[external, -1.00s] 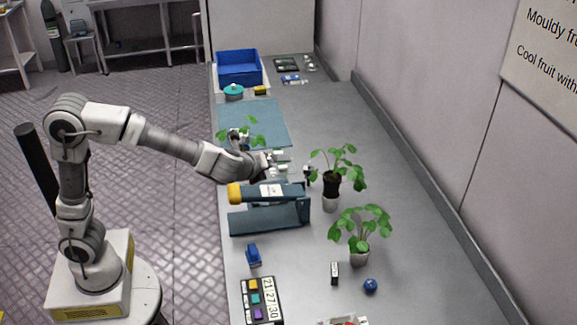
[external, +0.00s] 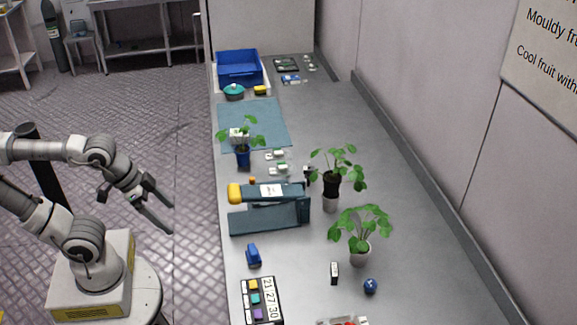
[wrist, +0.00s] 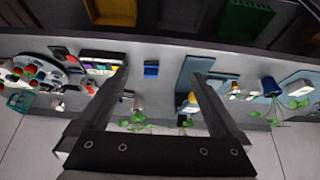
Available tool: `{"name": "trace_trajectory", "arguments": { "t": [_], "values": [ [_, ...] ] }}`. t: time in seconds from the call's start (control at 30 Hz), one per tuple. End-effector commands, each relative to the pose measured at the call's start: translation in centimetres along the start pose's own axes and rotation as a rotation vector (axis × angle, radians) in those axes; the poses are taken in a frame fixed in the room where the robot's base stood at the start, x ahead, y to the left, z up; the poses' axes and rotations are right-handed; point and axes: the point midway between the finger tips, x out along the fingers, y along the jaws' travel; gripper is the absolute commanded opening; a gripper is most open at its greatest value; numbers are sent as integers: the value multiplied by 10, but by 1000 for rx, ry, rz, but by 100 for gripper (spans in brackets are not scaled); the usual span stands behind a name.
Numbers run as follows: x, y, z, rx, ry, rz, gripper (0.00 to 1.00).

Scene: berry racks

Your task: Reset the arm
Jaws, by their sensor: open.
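My gripper (external: 151,205) is on the left in the external view, folded back near my base and off the bench, over the floor. Its two fingers are spread apart with nothing between them. In the wrist view the open fingers (wrist: 160,80) frame the bench from a distance, with the bench contents seen beyond them. No object is held.
Floor between my arm and the bench is clear.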

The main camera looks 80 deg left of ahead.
Motion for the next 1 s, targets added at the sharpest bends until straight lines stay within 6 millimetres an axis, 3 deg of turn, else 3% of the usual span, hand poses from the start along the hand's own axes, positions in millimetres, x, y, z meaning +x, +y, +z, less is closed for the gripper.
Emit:
{"name": "trace_trajectory", "arguments": {
  "t": [0.33, 0.73, 1.0],
  "values": [
    [-5, 0, -3, 1, 2, -2, 100],
    [-67, 0, -36, 2, 2, -3, 100],
    [-70, 0, -37, 3, 1, -4, 100]
  ]
}}
